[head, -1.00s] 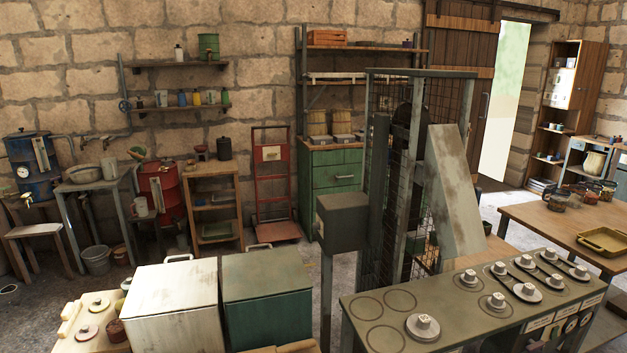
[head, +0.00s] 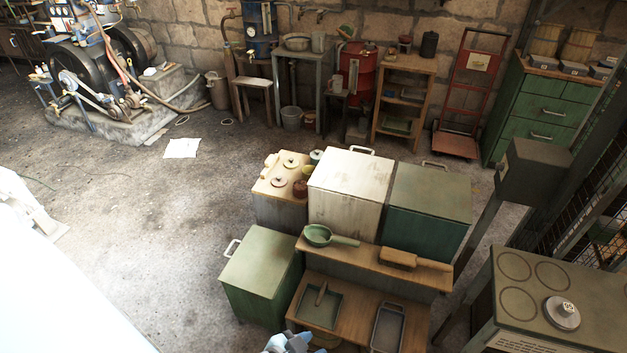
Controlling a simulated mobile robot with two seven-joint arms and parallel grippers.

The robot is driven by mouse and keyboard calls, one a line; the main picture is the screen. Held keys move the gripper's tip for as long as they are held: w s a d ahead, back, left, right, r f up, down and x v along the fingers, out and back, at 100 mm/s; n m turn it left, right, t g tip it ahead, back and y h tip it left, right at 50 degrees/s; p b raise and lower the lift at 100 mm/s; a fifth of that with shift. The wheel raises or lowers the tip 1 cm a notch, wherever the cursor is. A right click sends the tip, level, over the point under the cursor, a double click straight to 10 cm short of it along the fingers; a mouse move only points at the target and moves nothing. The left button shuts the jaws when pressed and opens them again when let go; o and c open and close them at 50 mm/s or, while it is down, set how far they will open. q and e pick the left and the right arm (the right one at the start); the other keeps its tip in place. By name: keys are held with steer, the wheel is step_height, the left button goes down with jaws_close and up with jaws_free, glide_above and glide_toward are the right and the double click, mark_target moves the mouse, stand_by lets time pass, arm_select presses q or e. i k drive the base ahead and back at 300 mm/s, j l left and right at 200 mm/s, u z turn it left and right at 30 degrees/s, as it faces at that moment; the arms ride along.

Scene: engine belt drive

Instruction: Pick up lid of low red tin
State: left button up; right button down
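A low round tin with a reddish rim and a pale knobbed lid (head: 279,180) stands on the wooden-topped stand left of the white box. It looks like the low red tin, with its lid on, though it is small here. A similar cream-lidded one (head: 291,162) stands behind it, and a dark red pot (head: 300,189) stands just to its right. A small blue-grey piece shows at the bottom edge, perhaps part of my arm. I cannot make out either gripper's fingers, and nothing of mine is near the tin.
The white box (head: 350,188) stands close to the right of the stand (head: 281,212). A green box (head: 262,270) is in front. A wooden step unit (head: 375,273) holds a green ladle (head: 325,237), a scoop (head: 405,260) and trays. The floor left of the stand is clear.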

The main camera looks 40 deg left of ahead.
mark_target(280, 182)
steer(key=u, duration=1.4)
